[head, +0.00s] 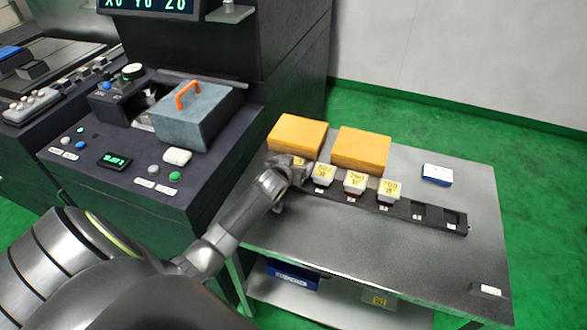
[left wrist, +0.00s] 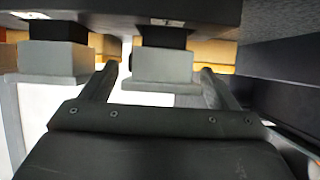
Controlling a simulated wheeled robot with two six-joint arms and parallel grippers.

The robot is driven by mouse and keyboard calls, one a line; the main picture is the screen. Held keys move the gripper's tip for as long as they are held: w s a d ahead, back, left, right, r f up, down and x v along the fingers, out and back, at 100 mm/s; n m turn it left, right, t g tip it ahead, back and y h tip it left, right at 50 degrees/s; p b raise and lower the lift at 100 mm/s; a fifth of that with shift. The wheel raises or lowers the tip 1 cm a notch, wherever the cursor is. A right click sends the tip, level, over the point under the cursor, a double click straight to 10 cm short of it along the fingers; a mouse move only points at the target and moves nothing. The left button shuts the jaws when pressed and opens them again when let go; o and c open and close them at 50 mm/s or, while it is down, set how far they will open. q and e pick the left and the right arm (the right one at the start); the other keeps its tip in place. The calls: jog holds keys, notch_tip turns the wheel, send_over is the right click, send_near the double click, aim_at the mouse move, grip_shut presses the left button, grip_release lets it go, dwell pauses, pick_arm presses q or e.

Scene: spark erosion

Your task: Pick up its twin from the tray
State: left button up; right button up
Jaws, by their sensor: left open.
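A long black tray (head: 408,209) lies on the grey metal table. In it stands a row of pale blocks with yellow labels: one (head: 322,174), a middle one (head: 354,182) and a right one (head: 388,190). A further yellow-labelled part shows at the row's left end, largely hidden by my left gripper (head: 290,167). In the left wrist view, my left gripper (left wrist: 158,84) is open, with a grey block (left wrist: 162,68) between its fingers and gaps at both sides. A second grey block (left wrist: 52,62) stands beside it, outside the fingers. My right gripper is out of view.
Two orange-yellow boxes (head: 298,133) (head: 361,149) stand behind the tray. The tray's right-end slots (head: 436,213) look empty. A blue-and-white box (head: 437,175) lies at the back right. A dark machine console (head: 130,165) with a grey orange-handled block (head: 193,115) borders the table's left.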

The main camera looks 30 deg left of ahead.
pick_arm(q)
jog(key=shift+c, duration=0.4)
jog(key=c, duration=1.2)
jog(key=shift+r, duration=0.1)
